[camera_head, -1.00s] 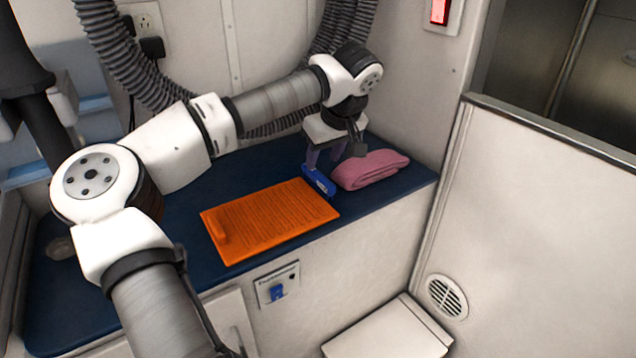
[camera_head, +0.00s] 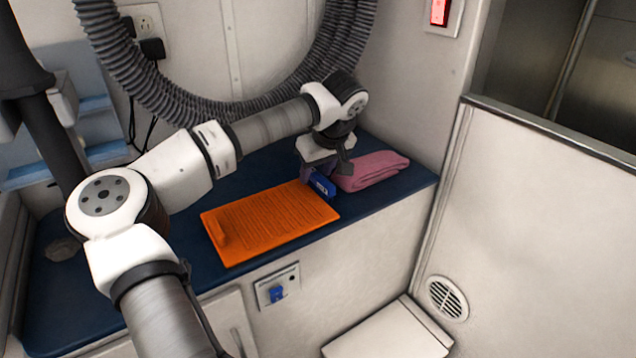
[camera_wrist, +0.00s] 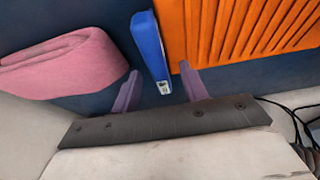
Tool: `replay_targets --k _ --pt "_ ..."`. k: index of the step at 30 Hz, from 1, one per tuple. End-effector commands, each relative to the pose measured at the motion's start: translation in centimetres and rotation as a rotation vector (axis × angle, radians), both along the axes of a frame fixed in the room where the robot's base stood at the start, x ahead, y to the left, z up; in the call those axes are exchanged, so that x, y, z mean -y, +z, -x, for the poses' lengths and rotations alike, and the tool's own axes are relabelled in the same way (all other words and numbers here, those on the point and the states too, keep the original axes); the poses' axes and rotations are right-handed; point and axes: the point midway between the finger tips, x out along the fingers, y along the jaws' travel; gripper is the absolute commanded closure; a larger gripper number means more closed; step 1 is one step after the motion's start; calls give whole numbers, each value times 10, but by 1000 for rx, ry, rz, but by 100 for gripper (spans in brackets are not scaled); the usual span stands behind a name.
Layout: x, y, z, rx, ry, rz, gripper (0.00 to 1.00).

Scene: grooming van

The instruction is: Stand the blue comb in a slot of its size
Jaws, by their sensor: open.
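The blue comb (camera_head: 322,185) is a narrow blue bar on the dark blue counter, just right of the orange slotted board's far right corner. In the wrist view the comb (camera_wrist: 149,45) shows a pale mark at its near end and lies beside the board's edge; I cannot tell if they touch. My gripper (camera_head: 327,170) is low over the comb. Its purple fingers are open, one on each side of the comb's near end in the wrist view (camera_wrist: 160,78), with gaps showing. The orange board (camera_head: 270,222) lies flat with many parallel grooves; it also shows in the wrist view (camera_wrist: 245,30).
A folded pink towel (camera_head: 375,170) lies right of the comb, close to my gripper. A grey corrugated hose (camera_head: 240,112) hangs behind my arm. The wall stands behind the counter (camera_head: 180,205). Bare counter shows around the board. A white partition (camera_head: 540,230) stands at right.

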Motion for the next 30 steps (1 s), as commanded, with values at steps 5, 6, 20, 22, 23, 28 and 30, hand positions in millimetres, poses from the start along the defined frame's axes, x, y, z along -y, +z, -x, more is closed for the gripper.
replay_targets --k 5,6,20,22,23,28,30 --pt "0 -3 0 0 0 0 56" --pt "0 -3 0 0 0 0 56" --pt "0 -3 0 0 0 0 80" --pt "0 -3 0 0 0 0 89" --pt "0 -3 0 0 0 0 93" --pt "0 -3 0 0 0 0 100" --pt "0 -3 0 0 0 0 100"
